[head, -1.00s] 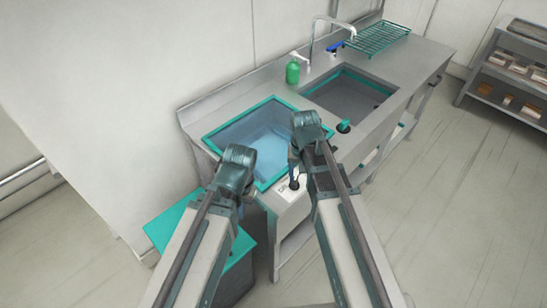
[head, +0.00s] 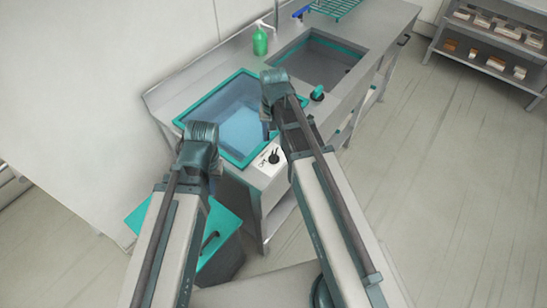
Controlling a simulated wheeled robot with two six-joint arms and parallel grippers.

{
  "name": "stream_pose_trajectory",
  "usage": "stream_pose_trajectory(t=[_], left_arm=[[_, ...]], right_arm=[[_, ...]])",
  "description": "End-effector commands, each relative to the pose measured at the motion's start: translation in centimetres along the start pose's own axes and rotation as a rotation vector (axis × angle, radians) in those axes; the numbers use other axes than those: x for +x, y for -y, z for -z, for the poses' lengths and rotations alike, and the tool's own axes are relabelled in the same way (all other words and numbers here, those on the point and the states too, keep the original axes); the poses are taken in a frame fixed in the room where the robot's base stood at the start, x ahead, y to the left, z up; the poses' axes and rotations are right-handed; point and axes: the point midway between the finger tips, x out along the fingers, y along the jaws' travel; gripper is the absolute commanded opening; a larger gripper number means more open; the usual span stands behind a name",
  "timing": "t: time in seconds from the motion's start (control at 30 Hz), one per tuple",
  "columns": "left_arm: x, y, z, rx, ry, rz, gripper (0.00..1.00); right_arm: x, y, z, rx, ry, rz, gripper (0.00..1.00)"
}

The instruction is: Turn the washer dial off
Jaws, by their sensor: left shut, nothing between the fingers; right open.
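The washer has a blue glass top in a teal frame (head: 190,117) and is set into the left end of the steel counter. Its black dial (head: 274,157) sits on a pale front panel (head: 262,174), with small dark markings beside it. My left gripper (head: 214,168) is shut and empty, left of the dial by the near left corner of the teal frame. My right gripper (head: 266,120) is open and empty, above the frame's right edge and up from the dial. Both sets of fingertips are largely hidden by the wrists. Neither gripper touches the dial.
A sink (head: 325,64) lies right of the washer, with a green bottle (head: 260,41) behind. A teal-topped bin (head: 225,222) stands below my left arm. A stocked shelf (head: 487,45) is at the far right. The floor (head: 440,190) right of the counter is clear.

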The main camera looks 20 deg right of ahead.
Motion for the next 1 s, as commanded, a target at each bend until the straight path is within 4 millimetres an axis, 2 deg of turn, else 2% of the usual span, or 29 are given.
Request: stream_pose_trajectory(t=[0.03, 0.6, 0.77, 1.0], left_arm=[[1.5, -0.1, 0.1, 0.001, 0.000, 0.000, 0.00], [9.0, -0.8, 0.5, 0.000, 0.000, 0.001, 0.00], [9.9, -0.9, 0.6, -0.001, 0.000, 0.001, 0.00], [9.8, -0.9, 0.6, 0.000, 0.000, 0.000, 0.00]], right_arm=[[1.5, 0.0, 0.0, 0.000, 0.000, 0.000, 0.53], [9.1, 0.0, 0.0, 0.000, 0.000, 0.000, 0.53], [10.0, 0.0, 0.0, 0.000, 0.000, 0.000, 0.53], [9.9, 0.0, 0.0, 0.000, 0.000, 0.000, 0.53]])
